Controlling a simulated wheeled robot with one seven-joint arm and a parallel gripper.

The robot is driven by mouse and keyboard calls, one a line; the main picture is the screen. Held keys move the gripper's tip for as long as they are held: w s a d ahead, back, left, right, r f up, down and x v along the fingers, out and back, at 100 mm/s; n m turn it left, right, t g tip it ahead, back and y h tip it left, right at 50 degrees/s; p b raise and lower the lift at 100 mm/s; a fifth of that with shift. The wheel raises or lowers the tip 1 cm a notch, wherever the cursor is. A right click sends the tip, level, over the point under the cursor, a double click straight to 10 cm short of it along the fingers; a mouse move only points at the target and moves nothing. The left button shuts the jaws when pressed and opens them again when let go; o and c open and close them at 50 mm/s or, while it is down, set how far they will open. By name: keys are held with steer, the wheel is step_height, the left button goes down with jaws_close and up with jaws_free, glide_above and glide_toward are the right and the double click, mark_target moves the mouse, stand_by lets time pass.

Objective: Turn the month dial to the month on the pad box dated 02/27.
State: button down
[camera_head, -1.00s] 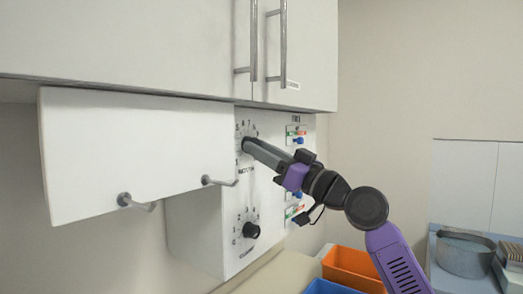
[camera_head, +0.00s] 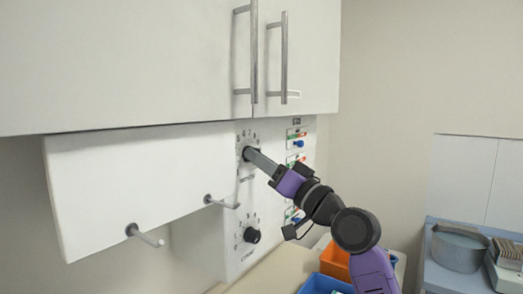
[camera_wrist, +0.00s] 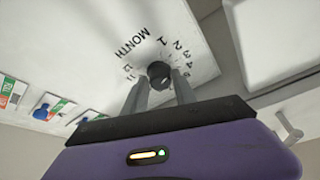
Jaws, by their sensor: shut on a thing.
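The month dial is a dark round knob (camera_wrist: 160,72) on a white panel, with MONTH and a ring of numbers printed around it. In the head view my gripper (camera_head: 251,156) reaches the upper dial on the panel and hides most of it. In the wrist view my gripper's two fingers (camera_wrist: 160,86) are on either side of the knob, shut on it. I cannot tell clearly which number the knob's mark points to. No pad box with a readable 02/27 date shows.
A second black dial (camera_head: 252,235) sits lower on the panel. Blue switches (camera_head: 299,143) line its right side. An open white cabinet flap (camera_head: 150,185) with two handles juts out at left. Below are an orange bin (camera_head: 335,262), a blue bin (camera_head: 322,284) and a metal pot (camera_head: 459,248).

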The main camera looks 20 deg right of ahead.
steer(key=c, duration=1)
jaws_free()
steer(key=shift+s, duration=0.1)
steer(key=b+v, duration=0.3)
steer(key=v, duration=0.4)
steer(key=shift+s+d+f, duration=0.1)
steer(key=shift+s+d, duration=0.05)
steer(key=shift+s, duration=0.1)
